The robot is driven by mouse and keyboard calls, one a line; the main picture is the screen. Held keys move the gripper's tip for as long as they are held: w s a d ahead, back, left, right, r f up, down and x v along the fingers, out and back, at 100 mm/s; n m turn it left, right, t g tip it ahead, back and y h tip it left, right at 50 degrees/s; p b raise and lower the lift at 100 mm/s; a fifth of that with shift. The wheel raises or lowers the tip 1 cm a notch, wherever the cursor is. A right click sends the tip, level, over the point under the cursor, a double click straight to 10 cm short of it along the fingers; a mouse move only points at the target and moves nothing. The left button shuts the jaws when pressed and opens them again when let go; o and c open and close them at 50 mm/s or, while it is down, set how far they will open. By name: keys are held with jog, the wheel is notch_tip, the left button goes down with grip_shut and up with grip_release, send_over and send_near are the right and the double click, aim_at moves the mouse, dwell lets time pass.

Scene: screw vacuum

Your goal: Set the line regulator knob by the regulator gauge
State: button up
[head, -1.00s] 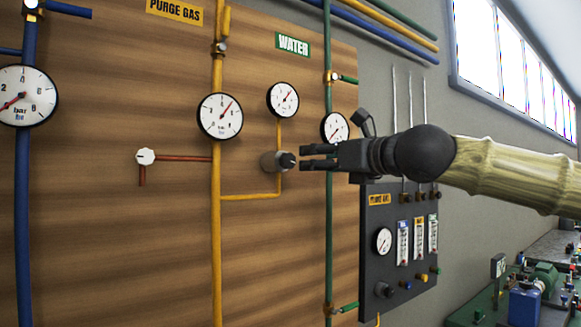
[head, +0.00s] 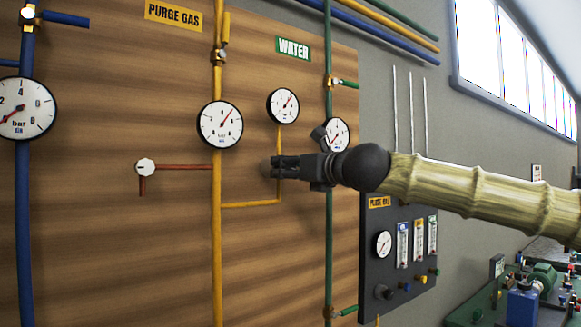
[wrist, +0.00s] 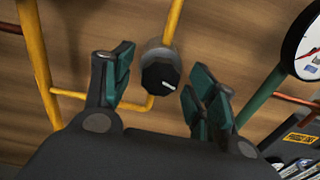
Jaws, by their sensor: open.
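The line regulator (head: 265,168) is a grey body with a dark knob, on a yellow branch pipe on the wooden panel. In the head view my gripper (head: 279,168) covers most of it. In the wrist view the black knob (wrist: 160,77), with a white pointer mark, sits between my open fingers (wrist: 161,65). Gaps show on both sides, so the fingers seem apart from it. The regulator gauge (head: 283,105) is a round white dial directly above the knob; its red needle points up and right. Its numbers are too small to read.
A larger gauge (head: 220,124) sits on the yellow pipe (head: 217,260) to the left. A green water pipe (head: 329,250) runs behind my arm, with another gauge (head: 337,133) beside it. A dark flowmeter panel (head: 385,295) is below right.

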jog(key=c, duration=1)
jog(key=shift+n, duration=1.4)
jog(key=shift+c, duration=0.2)
jog(key=o, duration=1)
jog(key=shift+o, duration=0.2)
jog(key=v, duration=1.2)
